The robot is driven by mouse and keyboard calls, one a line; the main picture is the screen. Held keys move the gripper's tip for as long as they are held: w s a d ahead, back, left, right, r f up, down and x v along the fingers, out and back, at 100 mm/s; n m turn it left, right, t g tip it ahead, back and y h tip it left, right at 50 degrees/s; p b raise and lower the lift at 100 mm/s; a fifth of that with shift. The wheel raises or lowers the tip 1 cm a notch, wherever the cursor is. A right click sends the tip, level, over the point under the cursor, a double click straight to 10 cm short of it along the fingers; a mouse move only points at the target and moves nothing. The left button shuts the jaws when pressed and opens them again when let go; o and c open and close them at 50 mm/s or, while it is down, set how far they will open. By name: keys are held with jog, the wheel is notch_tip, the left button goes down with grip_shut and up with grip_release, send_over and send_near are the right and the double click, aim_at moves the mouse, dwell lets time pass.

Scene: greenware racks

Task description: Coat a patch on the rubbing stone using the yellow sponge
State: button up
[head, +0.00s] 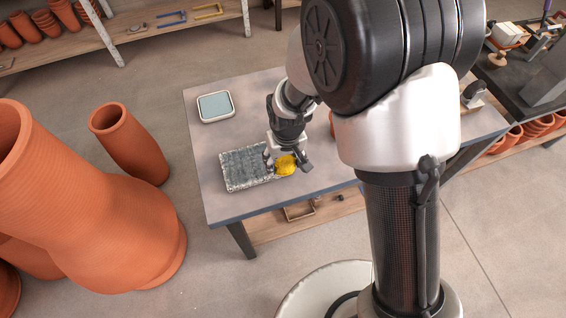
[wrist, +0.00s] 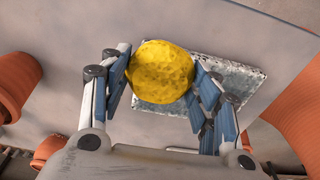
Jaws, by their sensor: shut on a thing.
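The yellow sponge (head: 286,165) is held between the two fingers of my gripper (head: 288,160), over the table near the right end of the rubbing stone. In the wrist view the round sponge (wrist: 161,72) fills the space between the fingertips of my gripper (wrist: 163,78). The rubbing stone (head: 243,167) is a grey, speckled rectangular slab lying flat on the table. It also shows behind the sponge in the wrist view (wrist: 233,76), partly hidden by the sponge and a finger. I cannot tell whether the sponge touches the stone or table.
A shallow tray with a pale blue-grey inside and a white rim (head: 201,113) sits on the table (head: 222,207) at the back left. Tall terracotta pieces (head: 130,143) stand on the floor to the left. The table's front left corner is clear.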

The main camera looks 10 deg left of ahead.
jog(key=shift+r+p, duration=1.5)
jog(key=shift+r, duration=0.95)
